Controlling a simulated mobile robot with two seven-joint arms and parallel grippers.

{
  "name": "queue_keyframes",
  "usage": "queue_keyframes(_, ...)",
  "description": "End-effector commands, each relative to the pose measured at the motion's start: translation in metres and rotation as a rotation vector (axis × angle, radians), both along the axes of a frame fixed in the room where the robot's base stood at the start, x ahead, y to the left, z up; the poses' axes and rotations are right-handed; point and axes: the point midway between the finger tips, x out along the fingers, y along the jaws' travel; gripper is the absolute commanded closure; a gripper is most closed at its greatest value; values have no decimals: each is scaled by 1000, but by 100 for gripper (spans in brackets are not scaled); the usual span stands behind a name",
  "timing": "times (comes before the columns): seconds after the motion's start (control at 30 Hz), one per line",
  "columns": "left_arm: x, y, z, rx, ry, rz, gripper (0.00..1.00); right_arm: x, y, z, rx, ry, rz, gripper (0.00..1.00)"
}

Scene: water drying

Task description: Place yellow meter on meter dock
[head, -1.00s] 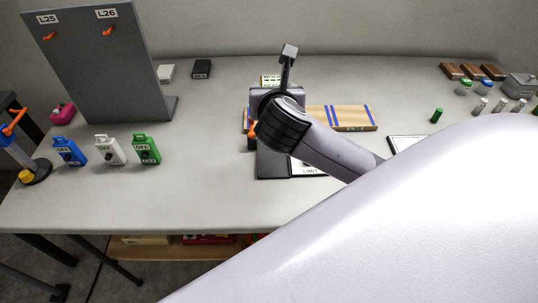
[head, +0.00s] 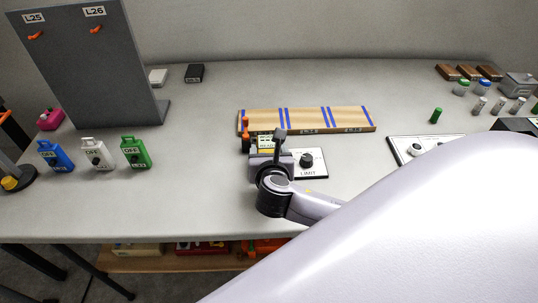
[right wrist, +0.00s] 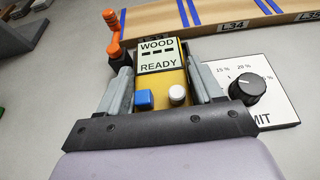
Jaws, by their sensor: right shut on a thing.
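The yellow meter (head: 266,143) shows in the head view just in front of the striped wooden board. In the right wrist view the meter (right wrist: 172,80) has a screen reading "WOOD --- READY", a blue button and a white button. My right gripper (right wrist: 160,76) is shut on it, one finger along each side. In the head view my right gripper (head: 266,156) is left of the white LIMIT panel (head: 309,163). I cannot make out the meter dock; my gripper and the meter cover the spot beside the panel. My left gripper is not in view.
The wooden board (head: 305,120) lies behind the meter. An orange handle (right wrist: 112,32) on a black base stands close to the left finger.

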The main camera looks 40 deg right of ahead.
Motion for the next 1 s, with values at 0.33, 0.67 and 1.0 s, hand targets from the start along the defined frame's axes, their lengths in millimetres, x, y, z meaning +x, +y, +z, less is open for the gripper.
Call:
queue_keyframes(0.33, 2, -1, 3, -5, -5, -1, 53, 0, 0, -5, 1, -3, -1, 74)
queue_keyframes(0.67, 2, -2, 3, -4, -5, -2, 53, 0, 0, -6, 2, -1, -1, 9)
queue_keyframes(1.0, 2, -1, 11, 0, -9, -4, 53, -38, 24, 16, 3, 0, 3, 9)
